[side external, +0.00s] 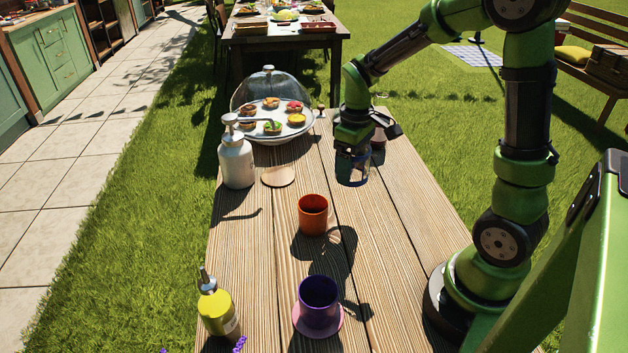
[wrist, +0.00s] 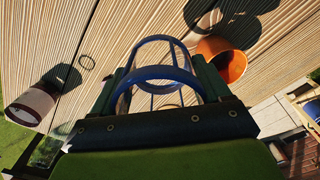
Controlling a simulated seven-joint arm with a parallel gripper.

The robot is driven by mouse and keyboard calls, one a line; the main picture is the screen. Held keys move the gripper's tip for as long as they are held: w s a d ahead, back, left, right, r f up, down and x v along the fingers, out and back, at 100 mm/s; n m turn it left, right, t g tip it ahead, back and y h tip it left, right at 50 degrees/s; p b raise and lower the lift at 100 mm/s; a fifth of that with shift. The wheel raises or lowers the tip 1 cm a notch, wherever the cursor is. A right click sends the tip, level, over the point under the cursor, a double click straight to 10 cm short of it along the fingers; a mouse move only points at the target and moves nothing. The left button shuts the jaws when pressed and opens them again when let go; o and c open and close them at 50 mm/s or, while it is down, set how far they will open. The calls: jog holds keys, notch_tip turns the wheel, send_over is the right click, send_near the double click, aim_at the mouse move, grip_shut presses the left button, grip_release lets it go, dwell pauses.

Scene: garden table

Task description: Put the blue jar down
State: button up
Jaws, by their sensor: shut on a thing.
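The blue jar (side external: 352,170) looks clear with blue rims and hangs below my gripper (side external: 352,150) in the side view. In the wrist view the jar (wrist: 156,73) shows two blue rings, between the fingers of my gripper (wrist: 160,84). My gripper is shut on it. The jar is over the wooden table (side external: 250,262), close to the top; I cannot tell whether its base touches the wood. My gripper hides part of the jar in the side view.
An orange cup (side external: 312,215) stands nearby, and a reddish cup (side external: 378,138) is partly behind my gripper. A domed cake stand (side external: 305,130), white pump bottle (side external: 236,163), round wooden disc (side external: 278,176), purple cup (side external: 319,300) and yellow bottle (side external: 216,307) also stand on the table.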

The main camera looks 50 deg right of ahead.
jog(key=w+a+n, duration=0.1)
jog(key=w+a, duration=0.7)
jog(key=a, duration=0.1)
send_over(261, 233)
jog(key=shift+n, duration=0.3)
notch_tip(261, 233, down, 5)
jog(key=shift+f, duration=2.45)
jog(key=shift+f, duration=0.1)
jog(key=o, duration=1.1)
notch_tip(261, 233, up, 12)
jog(key=s+d+r+m+t+y, duration=0.2)
jog(key=s+d+r+m+t, duration=0.15)
jog(key=s+r, duration=0.6)
jog(key=s+m+t, duration=0.1)
jog(key=s, duration=0.2)
jog(key=s+d+r+m+t, duration=0.1)
jog(key=s, duration=0.3)
jog(key=s+d+r+m+t, duration=0.1)
jog(key=s, duration=0.3)
jog(key=shift+s+d+t, duration=0.2)
jog(key=shift+t, duration=0.15)
